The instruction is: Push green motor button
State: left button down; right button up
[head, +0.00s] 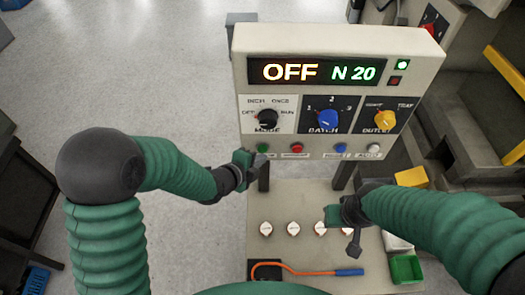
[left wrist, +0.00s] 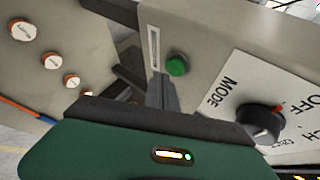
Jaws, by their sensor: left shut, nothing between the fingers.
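The control panel (head: 350,48) stands upright ahead of me, its display reading "OFF N 20". The green button (head: 263,148) is at the left end of the panel's lower button row. It shows large and unobstructed in the left wrist view (left wrist: 177,65), just beyond the fingers. My left gripper (head: 245,160) is shut and empty, just in front of and slightly below the green button; contact cannot be told. In the left wrist view the shut fingers (left wrist: 162,92) point toward the panel edge beside the button. My right gripper (head: 352,215) hovers over the board, its fingers partly hidden.
Beside the green button are a red button (head: 297,148), a blue button (head: 341,149) and a white button (head: 374,148). Above are the black mode knob (head: 267,118), blue knob (head: 327,119) and orange knob (head: 385,119).

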pick_arm(q)
jog(key=shift+s, duration=0.1)
jog(key=s+b, duration=0.1)
jog(key=s, duration=0.4)
dwell(0.5)
dwell(0.5)
